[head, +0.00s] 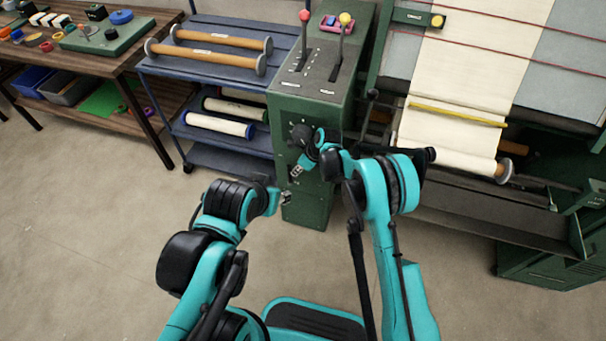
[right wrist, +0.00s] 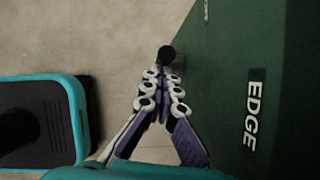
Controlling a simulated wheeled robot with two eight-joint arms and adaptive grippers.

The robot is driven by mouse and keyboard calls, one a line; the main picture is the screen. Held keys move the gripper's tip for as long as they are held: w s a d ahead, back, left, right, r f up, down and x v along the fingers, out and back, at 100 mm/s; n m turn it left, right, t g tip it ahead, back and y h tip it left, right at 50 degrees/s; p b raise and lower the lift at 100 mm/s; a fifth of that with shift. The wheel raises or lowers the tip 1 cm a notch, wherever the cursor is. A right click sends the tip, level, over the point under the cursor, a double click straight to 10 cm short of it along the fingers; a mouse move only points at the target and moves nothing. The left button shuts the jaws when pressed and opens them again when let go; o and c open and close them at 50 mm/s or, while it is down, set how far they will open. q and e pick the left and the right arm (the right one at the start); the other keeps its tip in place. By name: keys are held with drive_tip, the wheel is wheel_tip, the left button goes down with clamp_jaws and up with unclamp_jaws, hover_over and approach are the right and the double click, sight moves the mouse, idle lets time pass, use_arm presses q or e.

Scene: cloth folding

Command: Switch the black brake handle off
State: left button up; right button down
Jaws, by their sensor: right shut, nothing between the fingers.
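A black-knobbed lever (head: 372,95) stands at the right side of the green control console, its lower part near my right arm. In the right wrist view a round black knob (right wrist: 166,54) shows just beyond the fingertips of my right gripper (right wrist: 162,80), beside the green panel. I cannot tell whether it is the same handle or whether the fingers touch it. The right gripper is shut and empty; in the head view it (head: 297,171) is small in front of the console. My left gripper (head: 285,198) is low in front of the console, too small to read.
The green console (head: 310,200) carries a red-knobbed lever (head: 304,16), a yellow-knobbed lever (head: 346,19) and a black dial (head: 300,135). A blue rack (head: 210,75) with rollers stands left. A cloth machine (head: 455,90) is at the right. The floor at left is clear.

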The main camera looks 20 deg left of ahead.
drive_tip(key=shift+a+r, duration=0.1)
drive_tip(key=shift+a, duration=0.1)
drive_tip(key=s+d+r+n+t+h, duration=0.15)
drive_tip(key=s+d+r+n, duration=0.3)
drive_tip(key=d+r, duration=0.85)
drive_tip(key=s+d+r+n+t+h, duration=0.15)
drive_tip(key=s+d+r+n, duration=0.3)
drive_tip(key=d+r, duration=0.75)
drive_tip(key=s+d+r+n+t+h, duration=0.1)
drive_tip(key=s+d+n, duration=0.5)
drive_tip(key=s, duration=0.3)
drive_tip(key=s+d+r+n+t+h, duration=0.1)
drive_tip(key=s+d+r+n+t, duration=0.1)
drive_tip(key=s+d+n, duration=0.3)
drive_tip(key=shift+s+d+n, duration=0.4)
drive_tip(key=shift+s+d, duration=0.9)
drive_tip(key=shift+s, duration=0.7)
